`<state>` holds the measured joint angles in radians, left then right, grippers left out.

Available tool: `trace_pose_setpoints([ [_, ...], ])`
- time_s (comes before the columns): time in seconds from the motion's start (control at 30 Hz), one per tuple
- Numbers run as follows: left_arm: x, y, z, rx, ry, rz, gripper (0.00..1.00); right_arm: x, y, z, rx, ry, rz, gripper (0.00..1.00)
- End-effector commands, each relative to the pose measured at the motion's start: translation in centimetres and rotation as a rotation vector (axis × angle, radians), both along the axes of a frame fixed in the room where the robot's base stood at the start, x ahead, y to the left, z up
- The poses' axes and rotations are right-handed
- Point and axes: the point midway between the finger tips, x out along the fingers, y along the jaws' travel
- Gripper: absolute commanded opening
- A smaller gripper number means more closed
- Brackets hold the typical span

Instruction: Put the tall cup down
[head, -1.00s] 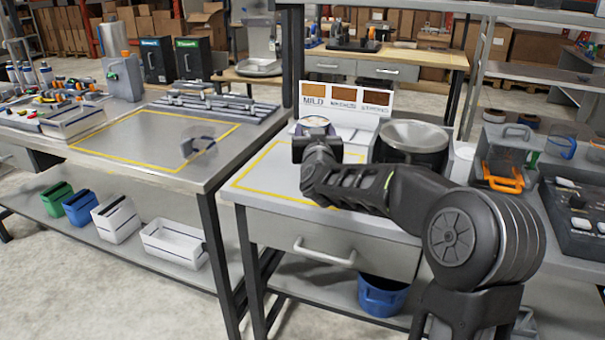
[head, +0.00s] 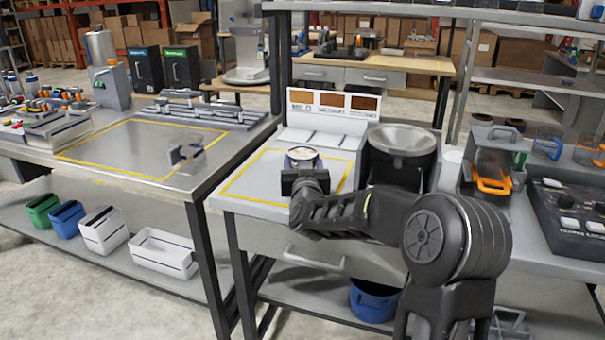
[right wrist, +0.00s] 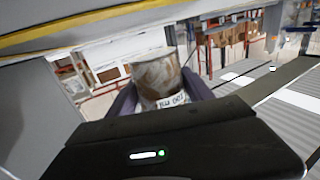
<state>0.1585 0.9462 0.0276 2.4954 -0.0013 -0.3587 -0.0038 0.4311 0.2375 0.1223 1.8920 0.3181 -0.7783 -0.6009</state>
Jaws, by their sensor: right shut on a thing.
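The tall cup (head: 302,155) is held in my right gripper (head: 304,181) over the yellow-outlined area at the front of the middle bench. In the head view mostly its round top shows above the dark jaws. The right wrist view shows the cup (right wrist: 158,80) between the two fingers (right wrist: 160,95), clear-walled with brown stuff inside and a white label. The jaws are shut on it. Its bottom is hidden in the head view, so I cannot tell whether it touches the bench. My left gripper is not in view.
A yellow outline (head: 236,191) marks the bench top. A stand with brown colour swatches (head: 333,104) is behind the cup. A dark machine with a metal bowl (head: 403,140) stands to the right. A clear bin with an orange scoop (head: 492,160) is farther right.

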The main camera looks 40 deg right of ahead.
Motion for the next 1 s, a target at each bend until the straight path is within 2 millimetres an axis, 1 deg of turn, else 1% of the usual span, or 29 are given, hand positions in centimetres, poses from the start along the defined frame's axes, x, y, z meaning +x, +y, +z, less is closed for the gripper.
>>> trace_pose_setpoints([
  [0.03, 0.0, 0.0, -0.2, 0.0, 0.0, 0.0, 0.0, 0.0, 0.0, -1.0, 0.001, 0.002, -0.001, 0.08],
  [0.1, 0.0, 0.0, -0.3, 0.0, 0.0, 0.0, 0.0, 0.0, -0.1, -2.0, 0.001, 0.004, -0.001, 0.08],
  [0.2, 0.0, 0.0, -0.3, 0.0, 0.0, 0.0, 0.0, 0.0, 0.0, -2.9, 0.001, 0.001, 0.0, 0.08],
  [0.47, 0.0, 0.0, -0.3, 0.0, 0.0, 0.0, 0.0, 0.0, 0.0, -2.9, 0.0, -0.001, 0.0, 0.08],
  [0.6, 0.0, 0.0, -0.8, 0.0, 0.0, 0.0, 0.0, 0.0, 0.0, -3.4, 0.0, -0.001, 0.0, 0.08],
  [0.63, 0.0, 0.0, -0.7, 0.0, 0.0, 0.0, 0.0, 0.0, 0.0, -3.3, 0.001, 0.0, 0.0, 0.61],
  [0.87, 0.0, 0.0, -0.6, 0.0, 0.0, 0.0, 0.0, 0.0, 0.0, -3.3, 0.001, 0.0, 0.0, 0.8],
  [0.9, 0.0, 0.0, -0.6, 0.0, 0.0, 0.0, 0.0, 0.0, 0.0, -3.3, 0.001, 0.0, 0.0, 0.81],
  [1.0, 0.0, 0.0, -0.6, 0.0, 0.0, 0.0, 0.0, 0.0, 0.0, -3.3, 0.001, 0.0, 0.0, 0.81],
])
